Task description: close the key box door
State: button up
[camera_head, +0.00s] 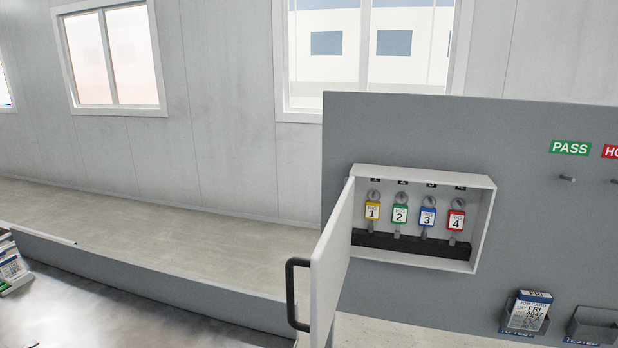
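The key box (483,222) is a white shallow box on a grey panel, and its inside is in plain view. Its door (330,268) is hinged at the box's left side and stands open, swung out toward me. A dark handle (291,294) is on the door's outer face, near its free edge. Inside hang several numbered key tags: yellow 1 (372,211), green 2 (400,214), blue 3 (427,217) and red 4 (456,220). The door's lower end is cut off by the picture's bottom edge. My gripper is not in view.
The grey panel (400,135) carries a green PASS label (570,147) with a peg below. A holder with a job card (529,311) and another holder (595,325) sit low on the right. A metal worktop (130,310) with a raised grey edge is at lower left.

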aim_at(328, 263)
jog(key=k+j+z, duration=0.15)
jog(key=j, duration=0.2)
jog(key=k+j+z, duration=0.1)
jog(key=j, duration=0.25)
jog(key=k+j+z, duration=0.15)
jog(key=j, duration=0.15)
jog(key=k+j+z, duration=0.15)
jog(key=j, duration=0.2)
